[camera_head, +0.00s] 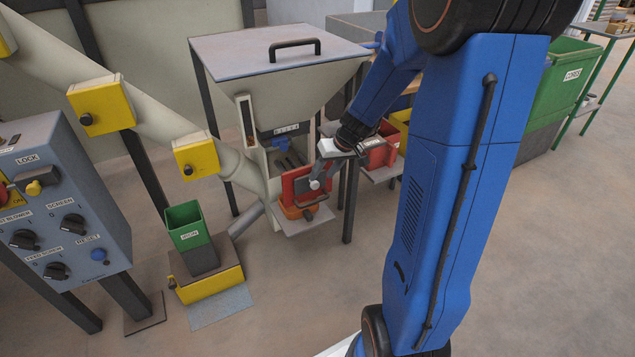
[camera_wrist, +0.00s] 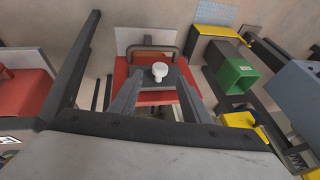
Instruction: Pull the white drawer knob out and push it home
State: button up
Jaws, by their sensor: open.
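The white drawer knob (camera_head: 315,185) shows at the red drawer (camera_head: 295,184) low on the front of the grey hopper. In the wrist view the knob (camera_wrist: 160,69) stands on a dark grey plate over the red drawer (camera_wrist: 140,97). My gripper (camera_head: 321,172) is at the drawer front, close to the knob. In the wrist view the two dark fingers of my gripper (camera_wrist: 159,80) are apart, one on each side of the knob, with gaps visible. Whether the fingertips reach down to the knob's depth I cannot tell. How far out the drawer sits is unclear.
The grey hopper (camera_head: 285,75) with a black handle stands behind. A green bin (camera_head: 187,225) on a yellow base is left of the drawer. A control panel (camera_head: 62,205) stands at the left edge. Another red bin (camera_head: 380,153) is to the right. Floor in front is clear.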

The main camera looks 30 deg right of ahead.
aim_at(317, 183)
jog(key=shift+x, duration=2.85)
grip_shut()
